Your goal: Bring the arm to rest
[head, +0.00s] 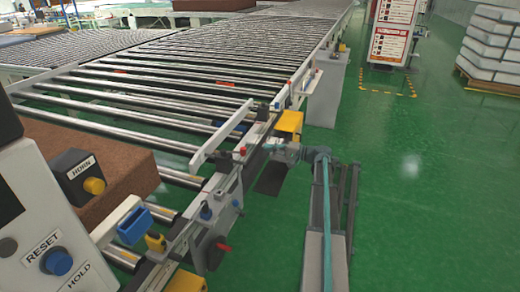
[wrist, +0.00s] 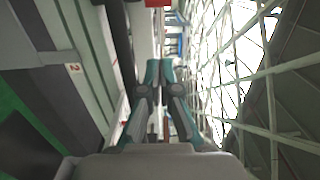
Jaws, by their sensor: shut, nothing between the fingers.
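My gripper (wrist: 160,72) shows in the middle of the wrist view. Its two teal-and-grey fingers come together at the tips, with nothing held between them. In the head view my arm stands beside the right edge of the roller conveyor (head: 105,102), low and folded by a grey rail. The fingers are too small there to make out. The wrist view is tilted sideways, with roof trusses at right and a pale panel at left.
A brown mattress (head: 100,160) lies on the near rollers. A control box (head: 45,215) with blue and yellow buttons fills the near left. Levers and a yellow box (head: 289,122) line the conveyor edge. Green floor (head: 430,190) is clear at right, before a pallet stack (head: 490,45).

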